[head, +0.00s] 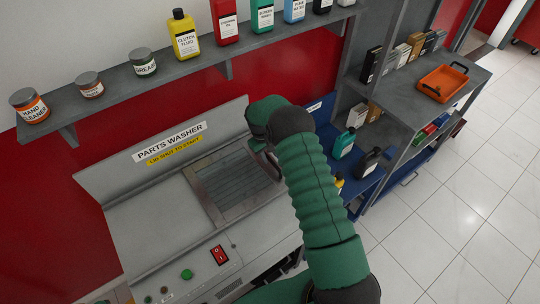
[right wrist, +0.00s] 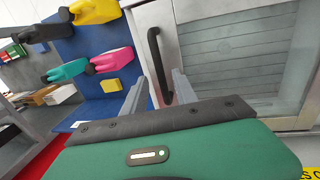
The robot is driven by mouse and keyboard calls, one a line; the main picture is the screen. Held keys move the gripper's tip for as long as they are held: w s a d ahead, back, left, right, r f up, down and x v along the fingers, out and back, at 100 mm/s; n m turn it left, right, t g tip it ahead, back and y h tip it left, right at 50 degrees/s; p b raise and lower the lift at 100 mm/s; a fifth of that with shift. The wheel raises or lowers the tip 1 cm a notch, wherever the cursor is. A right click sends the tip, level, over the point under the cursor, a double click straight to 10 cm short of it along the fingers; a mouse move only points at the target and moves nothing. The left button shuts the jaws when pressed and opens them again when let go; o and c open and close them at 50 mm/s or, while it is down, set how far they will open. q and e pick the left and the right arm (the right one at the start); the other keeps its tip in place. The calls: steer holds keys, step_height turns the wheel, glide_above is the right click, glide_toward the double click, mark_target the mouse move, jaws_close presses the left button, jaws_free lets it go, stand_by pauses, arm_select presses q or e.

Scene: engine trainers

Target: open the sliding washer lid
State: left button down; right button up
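The parts washer (head: 130,215) is a grey cabinet with a label on its raised back. Its lid (head: 226,187) is a framed, see-through panel with slats visible in it, and it appears closed. A black bar handle (right wrist: 155,55) stands on the lid's edge frame, at the right side in the head view. My right gripper (right wrist: 160,77) is open, its two fingers apart on either side of the handle's lower part in the right wrist view. Contact with the handle cannot be told. In the head view my right arm partly covers the handle and lid edge. My left gripper is not in view.
A red switch (head: 219,254) and a green button (head: 186,274) sit on the washer's front. A wall shelf (head: 185,72) with bottles and jars runs above. Blue and grey shelving (head: 410,95) with bottles and an orange tray (head: 443,83) stands to the right. Open tiled floor lies beyond.

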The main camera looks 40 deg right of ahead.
steer(key=shift+s+d+f, duration=0.1)
steer(key=shift+d+f, duration=0.05)
steer(key=shift+f, duration=0.45)
steer(key=shift+d+f, duration=0.1)
steer(key=shift+f, duration=0.45)
steer(key=shift+a, duration=0.15)
steer(key=shift+c, duration=0.7)
jaws_close()
